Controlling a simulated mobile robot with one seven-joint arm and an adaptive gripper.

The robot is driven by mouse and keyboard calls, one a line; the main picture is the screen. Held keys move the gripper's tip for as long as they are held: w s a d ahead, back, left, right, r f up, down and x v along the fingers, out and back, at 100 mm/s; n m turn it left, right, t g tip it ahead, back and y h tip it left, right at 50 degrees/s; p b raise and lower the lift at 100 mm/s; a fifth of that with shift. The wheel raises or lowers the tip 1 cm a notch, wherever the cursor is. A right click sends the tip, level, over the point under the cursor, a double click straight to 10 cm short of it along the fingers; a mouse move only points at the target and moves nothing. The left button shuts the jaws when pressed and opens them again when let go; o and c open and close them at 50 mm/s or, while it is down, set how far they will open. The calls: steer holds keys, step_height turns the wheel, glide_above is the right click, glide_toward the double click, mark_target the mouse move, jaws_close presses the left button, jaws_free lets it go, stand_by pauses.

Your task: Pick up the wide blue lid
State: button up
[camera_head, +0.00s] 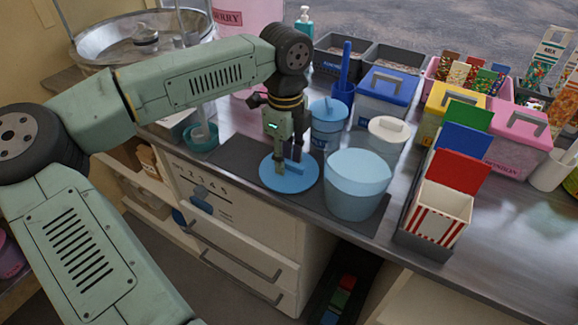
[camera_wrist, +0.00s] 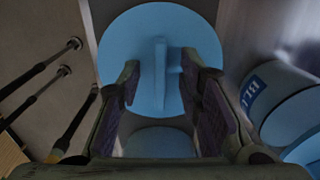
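The wide blue lid (camera_head: 274,184) is a flat round disc with an upright fin handle (camera_head: 297,168). It lies on a dark grey mat at the counter's front edge, left of the large light-blue tub (camera_head: 356,186). My gripper (camera_head: 287,168) points down over the lid, with its fingertips close to the handle. In the wrist view, the lid (camera_wrist: 201,50) fills the upper middle and its handle (camera_wrist: 160,75) stands between my spread fingers (camera_wrist: 161,88). Gaps show on both sides of the handle. Whether the fingertips touch the lid's top is unclear.
A smaller blue tub (camera_head: 328,125) with a lid stands just behind my gripper. Right of the large tub is a striped box (camera_head: 440,215) with coloured cards. A teal bowl (camera_head: 201,137) is at the left. Drawers (camera_head: 245,245) lie below the counter's front edge.

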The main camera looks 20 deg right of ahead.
steer(key=shift+c, duration=0.6)
jaws_close()
steer(key=shift+r, duration=0.15)
